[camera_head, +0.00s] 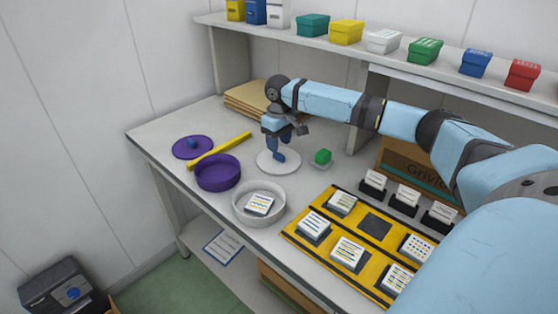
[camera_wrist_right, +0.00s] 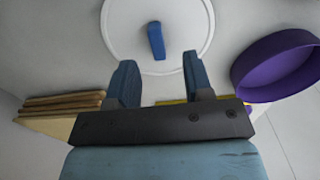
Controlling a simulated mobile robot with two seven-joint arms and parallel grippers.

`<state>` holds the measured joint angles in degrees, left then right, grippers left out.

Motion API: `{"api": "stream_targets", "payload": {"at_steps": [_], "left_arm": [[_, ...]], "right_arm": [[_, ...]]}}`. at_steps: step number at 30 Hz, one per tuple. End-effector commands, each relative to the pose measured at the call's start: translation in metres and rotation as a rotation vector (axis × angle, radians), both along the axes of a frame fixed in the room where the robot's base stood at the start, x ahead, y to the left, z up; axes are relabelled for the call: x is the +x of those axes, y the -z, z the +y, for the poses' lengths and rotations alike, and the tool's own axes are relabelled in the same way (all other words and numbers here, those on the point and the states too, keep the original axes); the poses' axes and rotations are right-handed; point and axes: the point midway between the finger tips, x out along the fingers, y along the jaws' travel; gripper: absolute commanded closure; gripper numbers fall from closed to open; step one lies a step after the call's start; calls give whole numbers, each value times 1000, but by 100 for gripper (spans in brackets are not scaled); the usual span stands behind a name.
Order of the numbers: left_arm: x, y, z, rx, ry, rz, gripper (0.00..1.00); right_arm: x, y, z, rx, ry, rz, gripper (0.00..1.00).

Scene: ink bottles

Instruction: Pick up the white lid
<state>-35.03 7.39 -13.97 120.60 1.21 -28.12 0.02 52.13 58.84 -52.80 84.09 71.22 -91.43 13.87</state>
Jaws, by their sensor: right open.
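The white lid (camera_head: 265,165) is a flat round disc lying on the table, with a blue upright handle (camera_wrist_right: 155,40) at its middle. It also shows at the top of the right wrist view (camera_wrist_right: 118,38). My right gripper (camera_head: 280,140) is above the lid, pointing down. Its two blue fingers are apart in the wrist view (camera_wrist_right: 160,78), with nothing between them. The handle shows beyond the fingertips, in line with the gap. Whether a finger touches it I cannot tell. My left gripper is not in view.
A purple bowl (camera_head: 218,172), a yellow bar (camera_head: 220,150) and a purple lid (camera_head: 188,148) are left of the white lid. A white bowl (camera_head: 240,213) holding a card stack is in front.

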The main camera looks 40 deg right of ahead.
Motion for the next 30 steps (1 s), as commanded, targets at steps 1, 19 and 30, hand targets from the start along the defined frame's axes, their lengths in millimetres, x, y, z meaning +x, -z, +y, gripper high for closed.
{"api": "stream_targets", "payload": {"at_steps": [1, 19, 30], "left_arm": [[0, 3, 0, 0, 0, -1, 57], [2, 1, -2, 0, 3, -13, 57], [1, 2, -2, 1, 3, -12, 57]], "right_arm": [[1, 9, -1, 0, 0, 2, 53], [2, 44, -3, -1, 0, 1, 81], [2, 43, -3, -1, 0, 1, 100]]}}
